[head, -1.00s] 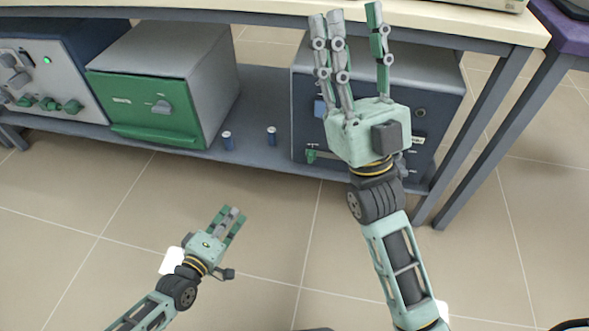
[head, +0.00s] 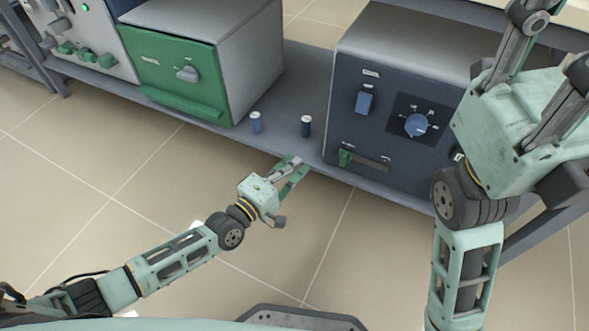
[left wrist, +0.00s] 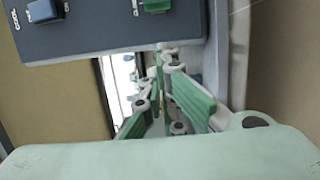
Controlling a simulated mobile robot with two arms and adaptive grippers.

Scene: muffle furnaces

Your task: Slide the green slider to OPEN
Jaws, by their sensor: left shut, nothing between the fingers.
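The green slider (head: 346,157) sits at the left end of a dark horizontal slot low on the front of the dark blue furnace (head: 349,115). The small labels by the slot are too small to read. In the left wrist view the green slider (left wrist: 154,5) is at the top edge, beyond my fingers. My left gripper (head: 296,165) is shut and empty, left of and slightly below the slider, apart from it. Its fingers (left wrist: 165,85) show close together in the left wrist view. My right gripper (head: 545,55) is at the upper right, its fingers spread and tips out of frame.
A blue rocker switch (head: 364,102) and a blue dial (head: 416,125) are above the slot. A green-fronted furnace (head: 172,75) is left. Floor in front is clear.

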